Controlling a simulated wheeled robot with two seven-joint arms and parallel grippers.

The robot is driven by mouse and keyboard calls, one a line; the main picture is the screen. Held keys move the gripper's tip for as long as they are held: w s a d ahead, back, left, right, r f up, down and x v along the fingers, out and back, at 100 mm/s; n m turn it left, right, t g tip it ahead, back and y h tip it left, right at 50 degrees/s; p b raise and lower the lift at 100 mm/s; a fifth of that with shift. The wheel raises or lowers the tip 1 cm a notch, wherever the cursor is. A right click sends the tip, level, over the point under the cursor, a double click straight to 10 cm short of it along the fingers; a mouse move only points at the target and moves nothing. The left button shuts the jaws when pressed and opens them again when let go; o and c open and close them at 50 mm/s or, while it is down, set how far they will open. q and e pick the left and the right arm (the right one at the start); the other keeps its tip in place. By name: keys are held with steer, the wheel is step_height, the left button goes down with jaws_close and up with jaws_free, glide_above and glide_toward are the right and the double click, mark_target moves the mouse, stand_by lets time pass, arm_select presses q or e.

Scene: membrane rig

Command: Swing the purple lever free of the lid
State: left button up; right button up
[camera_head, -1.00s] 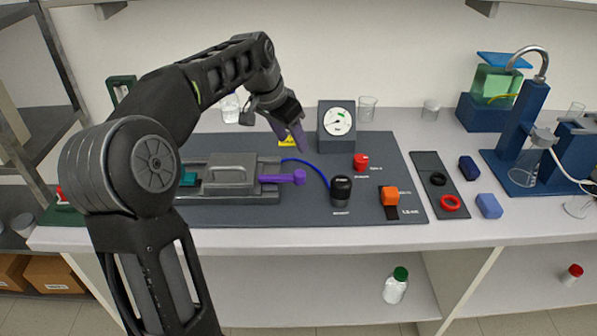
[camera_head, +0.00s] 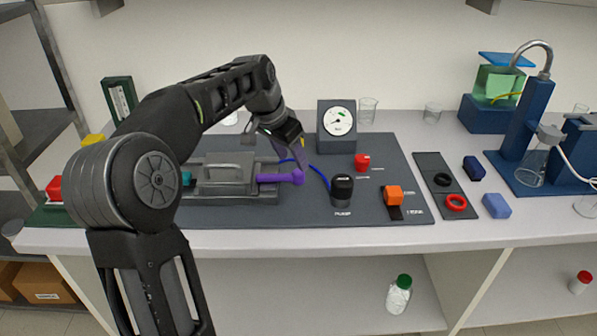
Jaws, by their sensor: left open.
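The purple lever (camera_head: 280,178) lies at the right end of the grey lid (camera_head: 222,168), sticking out to the right with a round knob at its tip. The lid has a raised handle and sits on a dark grey board. My left gripper (camera_head: 295,162) is open, pointing down at the lever's knob from behind; its fingers are just above or beside the knob, and I cannot tell whether they touch it. My right gripper is not in view.
A blue tube (camera_head: 316,172) curves behind the lever to a black pump knob (camera_head: 342,188). A gauge box (camera_head: 337,143) stands behind, with a red knob (camera_head: 361,162) and an orange switch (camera_head: 394,196) to the right. The board (camera_head: 260,214) is clear in front of the lever.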

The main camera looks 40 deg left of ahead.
mark_target(298, 171)
arm_select(q)
steer(key=x, duration=0.6)
steer(key=shift+w+f+p, duration=0.1)
steer(key=shift+f+p, duration=0.2)
steer(key=shift+f, duration=0.1)
steer(key=shift+c, duration=0.4)
jaws_close()
stand_by(0.6)
